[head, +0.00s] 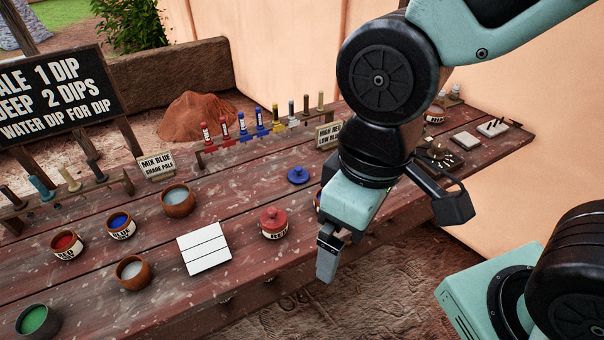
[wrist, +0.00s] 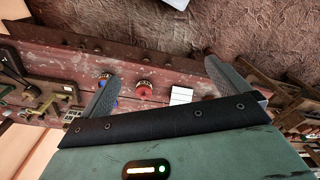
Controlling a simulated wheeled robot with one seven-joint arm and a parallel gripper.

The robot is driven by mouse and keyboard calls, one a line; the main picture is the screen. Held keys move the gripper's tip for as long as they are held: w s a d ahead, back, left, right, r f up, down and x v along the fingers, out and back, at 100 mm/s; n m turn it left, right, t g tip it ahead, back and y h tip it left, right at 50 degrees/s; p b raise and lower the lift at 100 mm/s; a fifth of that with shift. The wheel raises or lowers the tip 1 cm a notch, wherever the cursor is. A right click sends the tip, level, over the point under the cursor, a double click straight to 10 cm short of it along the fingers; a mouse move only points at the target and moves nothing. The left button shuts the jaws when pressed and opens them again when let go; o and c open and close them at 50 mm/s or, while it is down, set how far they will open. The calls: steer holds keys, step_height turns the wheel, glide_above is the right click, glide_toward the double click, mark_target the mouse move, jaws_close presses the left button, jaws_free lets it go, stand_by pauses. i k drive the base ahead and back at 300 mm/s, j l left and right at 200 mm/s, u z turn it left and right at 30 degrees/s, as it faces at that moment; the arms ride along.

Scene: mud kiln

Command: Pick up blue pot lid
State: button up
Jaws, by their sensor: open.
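The blue pot lid (head: 298,175) lies on the plank table (head: 345,166), a round blue disc with a knob. It is behind the red-lidded pot (head: 273,223), to its right. In the wrist view a bit of blue (wrist: 115,104), probably the lid, shows beside the left finger, partly hidden. My gripper (head: 327,262) is open and empty, pointing down near the table's front edge, right of the red-lidded pot and apart from the lid. Its two spread fingers show in the wrist view (wrist: 163,70). A small pot beside it is mostly hidden by my gripper in the head view.
A white tile (head: 204,248) and open pots of red (head: 66,246), blue (head: 121,227) and green (head: 37,321) stand left. A rack of colored brushes (head: 250,132) and signs stand behind the lid. The table around the lid is fairly clear.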

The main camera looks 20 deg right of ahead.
mark_target(298, 176)
steer(key=i+j+z, duration=0.2)
steer(key=i+j, duration=0.2)
steer(key=j, duration=0.25)
steer(key=i+j+z, duration=0.1)
steer(key=j, duration=0.25)
steer(key=i+j+z, duration=0.1)
steer(key=j, duration=0.25)
steer(key=i, duration=0.1)
